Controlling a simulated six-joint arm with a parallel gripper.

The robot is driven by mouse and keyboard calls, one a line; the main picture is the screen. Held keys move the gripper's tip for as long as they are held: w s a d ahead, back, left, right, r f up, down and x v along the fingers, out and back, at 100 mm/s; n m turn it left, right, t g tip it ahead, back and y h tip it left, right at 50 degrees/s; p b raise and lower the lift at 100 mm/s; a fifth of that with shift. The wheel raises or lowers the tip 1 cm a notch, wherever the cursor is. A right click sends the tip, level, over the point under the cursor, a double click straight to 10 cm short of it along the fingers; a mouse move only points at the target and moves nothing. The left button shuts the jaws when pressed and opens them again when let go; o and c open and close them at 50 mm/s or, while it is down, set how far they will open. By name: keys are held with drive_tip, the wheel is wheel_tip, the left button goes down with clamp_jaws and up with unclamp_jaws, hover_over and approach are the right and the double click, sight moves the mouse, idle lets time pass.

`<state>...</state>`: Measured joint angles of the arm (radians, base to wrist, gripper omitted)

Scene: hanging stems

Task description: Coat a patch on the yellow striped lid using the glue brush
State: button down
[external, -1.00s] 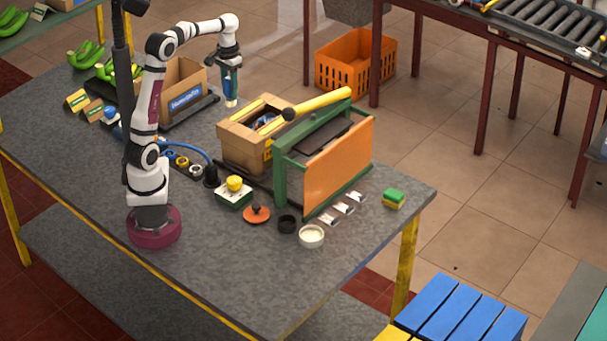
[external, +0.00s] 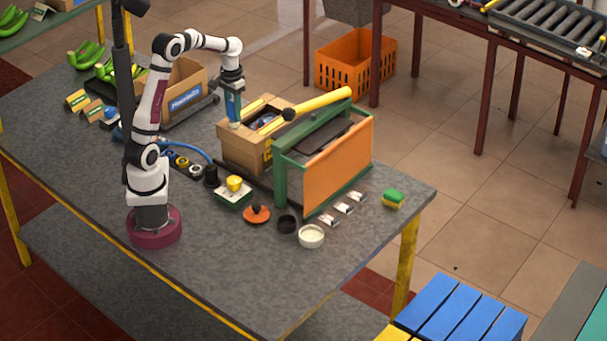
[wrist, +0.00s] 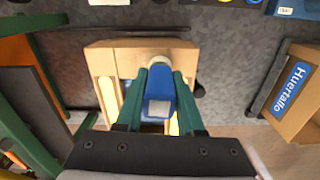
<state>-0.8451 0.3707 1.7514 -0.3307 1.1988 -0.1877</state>
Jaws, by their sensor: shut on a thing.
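My gripper (external: 233,98) is shut on a blue brush with a pale tip (external: 235,124), which I take to be the glue brush. It points down at the near left edge of an open cardboard box (external: 240,152); I cannot tell whether it touches. In the wrist view my green fingers (wrist: 158,88) hold the blue brush handle (wrist: 160,85) above this box (wrist: 125,62). Yellow strips (wrist: 108,92) show on the box beside the fingers; these may be the striped lid, which the brush and gripper partly hide.
A green frame with an orange panel (external: 340,165) stands right of the box, with a yellow bar (external: 320,103) over it. A cream-filled white dish (external: 311,237), a black ring (external: 287,224) and an orange lid (external: 256,214) are in front. Another box (external: 180,85) stands behind left.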

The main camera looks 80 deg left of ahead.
drive_tip(key=shift+w+d+f, duration=0.15)
drive_tip(key=shift+w+d, duration=0.7)
drive_tip(key=shift+w, duration=0.05)
drive_tip(key=shift+w+d, duration=1.3)
drive_tip(key=shift+d, duration=0.05)
drive_tip(key=shift+s+a, duration=2.5)
drive_tip(key=shift+r, duration=4.05)
drive_tip(key=w+d+r+m, duration=0.1)
drive_tip(key=w+d+m, duration=0.1)
drive_tip(key=d, duration=0.8)
drive_tip(key=w+d+m, duration=0.3)
drive_tip(key=w+d, duration=0.1)
drive_tip(key=d, duration=0.6)
drive_tip(key=w+d+r+m, duration=0.1)
drive_tip(key=w+d+m, duration=0.2)
drive_tip(key=d, duration=0.7)
drive_tip(key=shift+r, duration=0.3)
